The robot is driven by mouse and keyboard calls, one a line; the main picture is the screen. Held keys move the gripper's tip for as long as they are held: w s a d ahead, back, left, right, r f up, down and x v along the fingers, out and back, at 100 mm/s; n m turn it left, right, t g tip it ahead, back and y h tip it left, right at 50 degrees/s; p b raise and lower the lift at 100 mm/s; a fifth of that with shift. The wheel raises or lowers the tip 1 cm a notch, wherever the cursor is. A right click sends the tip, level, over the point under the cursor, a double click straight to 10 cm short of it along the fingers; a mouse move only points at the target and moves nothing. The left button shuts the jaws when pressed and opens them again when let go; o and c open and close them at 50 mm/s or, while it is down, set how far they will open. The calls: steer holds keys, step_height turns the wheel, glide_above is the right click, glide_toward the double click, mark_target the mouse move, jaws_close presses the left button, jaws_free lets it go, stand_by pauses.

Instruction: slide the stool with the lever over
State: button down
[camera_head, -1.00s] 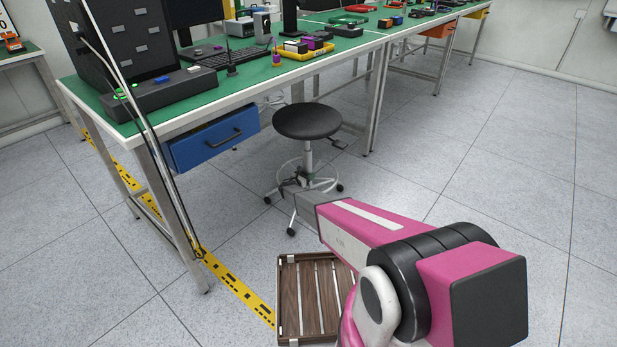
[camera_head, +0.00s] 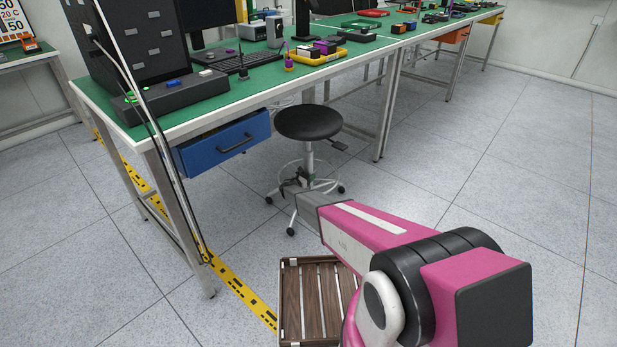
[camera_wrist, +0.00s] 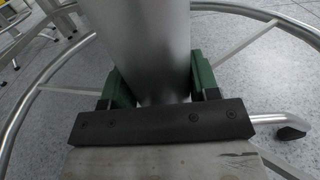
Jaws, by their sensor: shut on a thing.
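The stool (camera_head: 308,122) has a round black seat, a metal column, a foot ring and a castered base. It stands upright on the floor in front of the green workbench. Its black lever (camera_head: 338,145) sticks out to the right under the seat. My gripper (camera_head: 302,183) reaches in low at the stool, below the seat. In the wrist view its green fingers (camera_wrist: 155,88) stand on either side of the stool's column (camera_wrist: 155,45) and are shut on it. The foot ring (camera_wrist: 55,70) curves around both sides. The exact finger contact is partly hidden.
The workbench (camera_head: 215,105) with a blue drawer (camera_head: 222,142) stands left of and behind the stool. A slatted wooden crate (camera_head: 312,300) lies on the floor under my arm. Yellow tape (camera_head: 240,292) runs along the floor. The floor to the right is clear.

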steer(key=shift+a, duration=0.1)
steer(key=shift+c, duration=1.4)
jaws_free()
steer(key=v, duration=1)
steer(key=shift+s+a, duration=0.2)
steer(key=shift+s, duration=0.1)
steer(key=shift+r, duration=0.1)
